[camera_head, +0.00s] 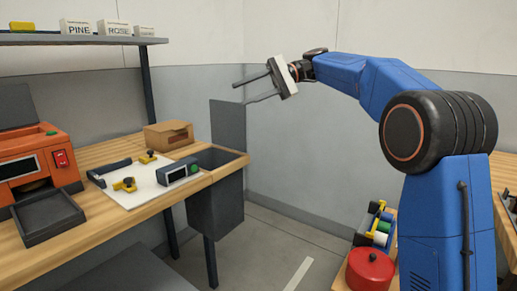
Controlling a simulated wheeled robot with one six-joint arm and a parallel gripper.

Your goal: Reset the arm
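My gripper (252,89) is at the end of my blue arm, raised in the air in front of the grey and white wall. Its two thin dark fingers point left and stand apart, with nothing between them. My arm reaches left from the dark shoulder joint at the right, with the forearm nearly level. The gripper is above and to the right of the wooden workbench (102,223) and touches nothing.
An orange machine (33,157), a white board (130,194) with yellow-knobbed parts, and a cardboard box (168,135) are on the bench. A dark bin (217,202) hangs at its end. A shelf (75,40) holds labelled boxes. A red pot (369,270) stands lower right.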

